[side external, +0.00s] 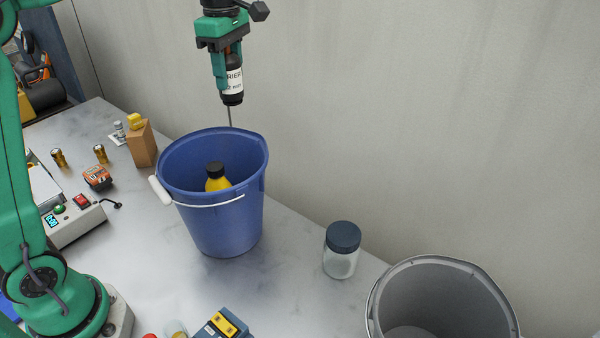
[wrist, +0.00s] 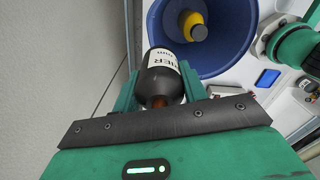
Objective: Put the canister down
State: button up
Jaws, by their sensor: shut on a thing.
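A yellow bottle (side external: 217,180) with a black cap stands in the bucket. A jar (side external: 341,258) with a dark lid and a grey bucket (side external: 440,290) are to the right. A cardboard box (side external: 142,147), batteries and a control box are left. Bare table lies between bucket and jar.

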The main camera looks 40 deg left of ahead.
jog(key=s+a+n, duration=0.2)
jog(key=a+n, duration=0.3)
jog(key=a, duration=1.1)
notch_tip(320, 180, down, 18)
jog(key=shift+w+a, duration=0.15)
jog(key=shift+a+f, duration=0.1)
jog(key=shift+s+a+f, duration=0.2)
jog(key=shift+a+f, duration=2.55)
jog(key=shift+a, duration=0.1)
jog(key=shift+s+a+f, duration=0.2)
jog(key=shift+a+f, duration=2.5)
jog(key=shift+a, duration=0.15)
jog(key=shift+f, duration=0.1)
jog(key=o, duration=1.2)
jog(key=shift+c, duration=0.2)
